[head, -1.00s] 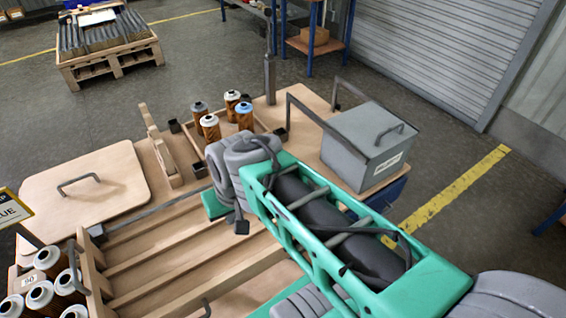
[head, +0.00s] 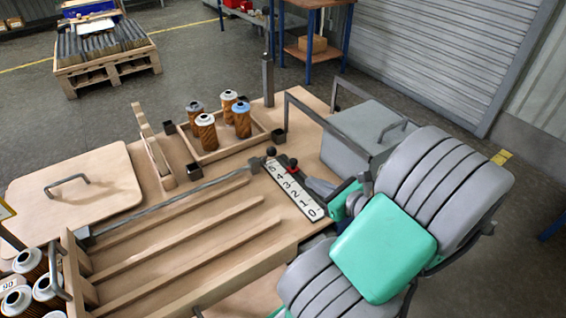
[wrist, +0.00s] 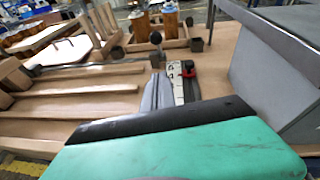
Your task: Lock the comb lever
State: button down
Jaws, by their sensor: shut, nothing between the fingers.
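A grey lidded box (head: 350,135) stands right of my gripper, behind a dark metal rail (head: 310,108). A wooden tray (head: 262,130) of several filter cartridges lies beyond the lever. A wooden lid with a handle (head: 110,180) lies at left. The lanes (head: 190,245) are empty.

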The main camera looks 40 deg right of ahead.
jog(key=r+x, duration=0.2)
jog(key=x, duration=1.1)
jog(key=shift+w+a+r+b, duration=0.25)
jog(key=shift+w+r+b, duration=0.1)
jog(key=shift+d, duration=0.1)
